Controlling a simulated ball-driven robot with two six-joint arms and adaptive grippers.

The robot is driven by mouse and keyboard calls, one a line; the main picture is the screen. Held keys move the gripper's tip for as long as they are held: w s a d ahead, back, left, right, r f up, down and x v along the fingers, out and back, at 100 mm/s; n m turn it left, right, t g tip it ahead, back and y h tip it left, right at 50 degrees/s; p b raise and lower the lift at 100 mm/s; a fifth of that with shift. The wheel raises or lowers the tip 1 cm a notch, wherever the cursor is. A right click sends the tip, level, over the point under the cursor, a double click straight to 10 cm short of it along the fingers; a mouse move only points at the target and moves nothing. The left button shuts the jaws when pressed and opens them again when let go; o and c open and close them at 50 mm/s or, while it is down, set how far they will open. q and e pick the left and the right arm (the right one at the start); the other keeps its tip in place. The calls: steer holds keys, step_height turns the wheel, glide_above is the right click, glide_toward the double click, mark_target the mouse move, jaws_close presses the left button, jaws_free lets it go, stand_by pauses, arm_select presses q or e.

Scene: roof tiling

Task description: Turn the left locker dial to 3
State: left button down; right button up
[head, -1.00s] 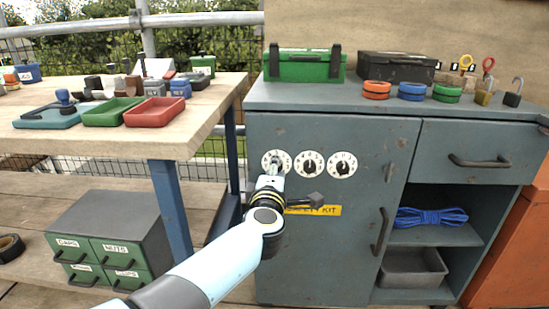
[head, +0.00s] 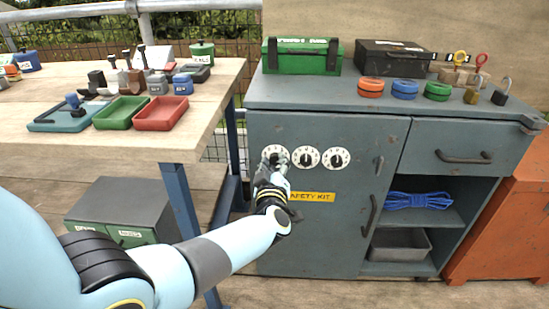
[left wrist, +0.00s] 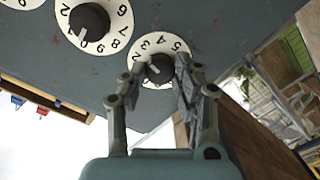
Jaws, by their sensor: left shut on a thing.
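The left locker dial (head: 277,151) is the leftmost of three white-faced dials on the grey cabinet door. My left gripper (head: 271,163) is at it and hides its lower left part. In the left wrist view the left dial (left wrist: 161,44) is at the right of the row, its numbers 2, 3, 4 and 5 showing along the far rim. There my left gripper (left wrist: 158,70) has its fingers on either side of the black knob (left wrist: 159,69), shut on it. The knob's pointer reading is not clear. My right gripper is out of view.
The middle dial (head: 306,157) and right dial (head: 336,158) sit close beside the left one. A yellow label (head: 312,197) is below them, and a door handle (head: 370,216) lies to the right. The wooden bench (head: 200,128) stands at the left.

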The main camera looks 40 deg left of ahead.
arm_select(q)
steer(key=shift+f+m+p, duration=0.1)
steer(key=shift+m+p, duration=0.25)
steer(key=shift+m, duration=0.35)
steer(key=c, duration=1)
jaws_free()
steer(key=v, duration=1.2)
